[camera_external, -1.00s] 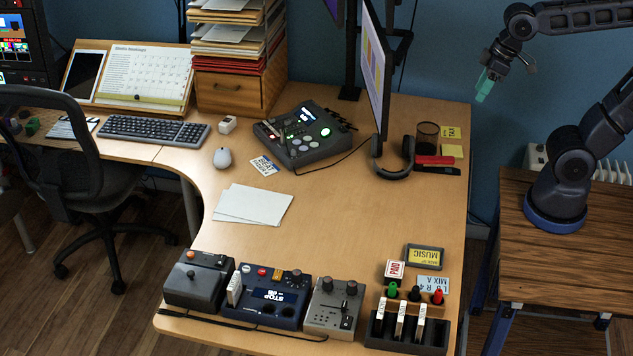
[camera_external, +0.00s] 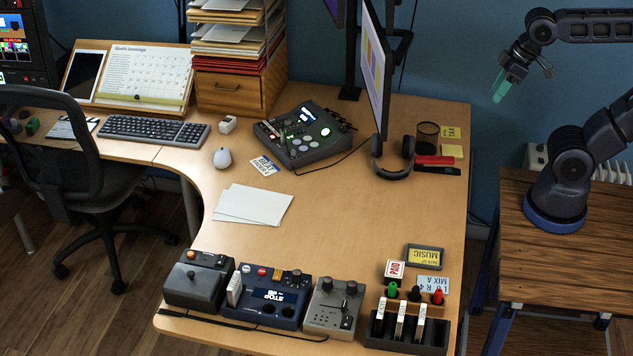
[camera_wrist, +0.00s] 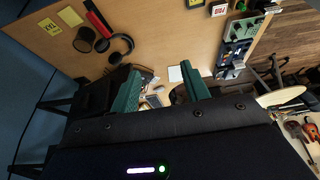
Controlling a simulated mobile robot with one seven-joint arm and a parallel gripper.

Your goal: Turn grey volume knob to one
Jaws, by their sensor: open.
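A grey box (camera_external: 319,318) stands at the front edge of the desk, between a blue box and a black rack. Two dark knobs sit on its top, a left knob (camera_external: 326,284) and a right knob (camera_external: 351,287). A slider is below them. Labels and knob settings are too small to read, so I cannot tell which is the volume knob. My gripper (camera_external: 503,87) is open and empty, with green fingers, high in the air right of the desk, far from the box. The fingers show in the wrist view (camera_wrist: 160,72); the grey box (camera_wrist: 241,29) is at its upper right.
The blue box (camera_external: 268,296) and a dark grey box (camera_external: 197,281) stand to the left. The black rack (camera_external: 405,334) with several coloured plugs is to the right. A monitor (camera_external: 376,65) and headphones (camera_external: 392,172) are at the back. The desk middle (camera_external: 350,220) is clear.

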